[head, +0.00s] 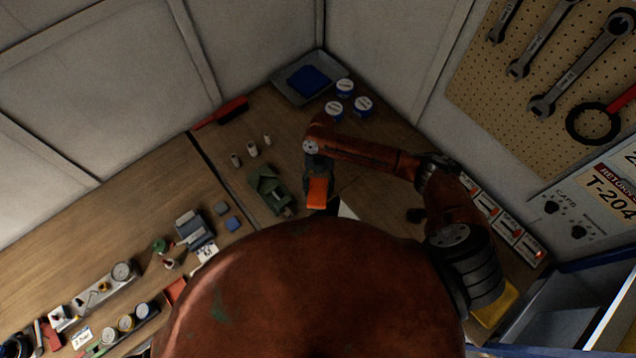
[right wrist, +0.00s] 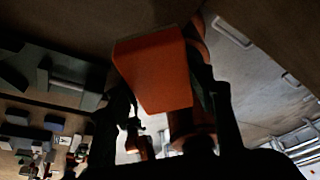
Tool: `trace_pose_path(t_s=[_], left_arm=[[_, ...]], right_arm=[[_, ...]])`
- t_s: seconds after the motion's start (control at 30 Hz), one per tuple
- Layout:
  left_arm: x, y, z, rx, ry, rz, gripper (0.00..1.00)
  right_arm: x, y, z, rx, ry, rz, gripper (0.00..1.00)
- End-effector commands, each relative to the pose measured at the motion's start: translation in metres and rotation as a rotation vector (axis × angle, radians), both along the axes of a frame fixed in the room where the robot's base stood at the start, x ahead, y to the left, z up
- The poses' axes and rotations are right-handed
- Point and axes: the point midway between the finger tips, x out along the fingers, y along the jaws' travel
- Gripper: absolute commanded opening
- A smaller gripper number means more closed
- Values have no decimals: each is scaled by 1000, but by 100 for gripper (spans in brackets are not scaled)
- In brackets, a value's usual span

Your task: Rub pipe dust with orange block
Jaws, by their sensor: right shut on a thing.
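The orange block (head: 317,192) is held in my right gripper (head: 318,177), above the wooden table in the middle of the head view. In the right wrist view the block (right wrist: 152,72) sits between the dark fingers, which are shut on it. A green clamp-like fixture (head: 268,190) stands on the table just left of the block, apart from it in the head view. I cannot make out the pipe or any dust; my rust-red body hides the lower middle of the head view. My left gripper is not in view.
A red-handled brush-like tool (head: 222,114) lies at the back left. Gauges and small parts fill the left table. A pegboard with wrenches (head: 560,75) hangs at right.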

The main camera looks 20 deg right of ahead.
Motion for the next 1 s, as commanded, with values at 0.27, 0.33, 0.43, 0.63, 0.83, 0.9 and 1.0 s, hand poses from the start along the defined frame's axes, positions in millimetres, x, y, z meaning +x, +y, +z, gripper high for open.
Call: trace_pose_path(t_s=[0.27,0.33,0.43,0.63,0.83,0.9,1.0], left_arm=[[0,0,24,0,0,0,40],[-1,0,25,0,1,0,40],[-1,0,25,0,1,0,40],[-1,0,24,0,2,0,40],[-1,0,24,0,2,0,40],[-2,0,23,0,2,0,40],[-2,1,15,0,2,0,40]], right_arm=[[-1,-3,26,0,-1,-5,26],[-1,-3,28,0,-1,-7,26],[-1,-3,28,0,0,-8,26],[-1,-3,27,0,0,-8,26],[-1,-4,27,0,0,-8,26],[-1,-4,27,0,-1,-15,26],[3,-5,25,-1,-2,-75,26]])
